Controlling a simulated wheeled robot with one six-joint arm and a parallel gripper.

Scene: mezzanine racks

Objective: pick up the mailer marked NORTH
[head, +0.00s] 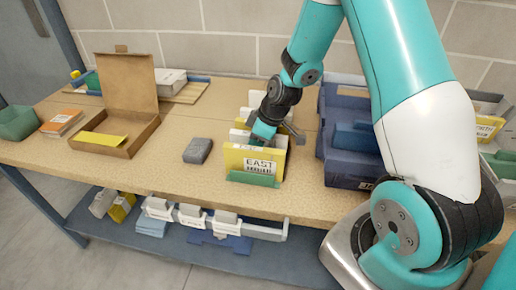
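A yellow and white mailer (257,163) marked EAST stands upright in a green holder (252,180) at the front middle of the bench. Other white and yellow mailers (258,98) stand in a row behind it, their markings hidden or unreadable. Another yellow mailer (486,127) stands at the right edge, partly behind my arm; its marking is too small to read surely. I cannot tell which mailer is marked NORTH. My gripper (262,134) points down among the mailers just behind the EAST one. Its fingertips are largely hidden, so its opening and any hold are unclear.
An open cardboard box (119,98) stands at left, beside orange-topped items (62,122) and a green bin (17,122). A grey block (198,150) lies left of the mailers. A blue bin (345,175) stands close on their right. The bench front left is clear.

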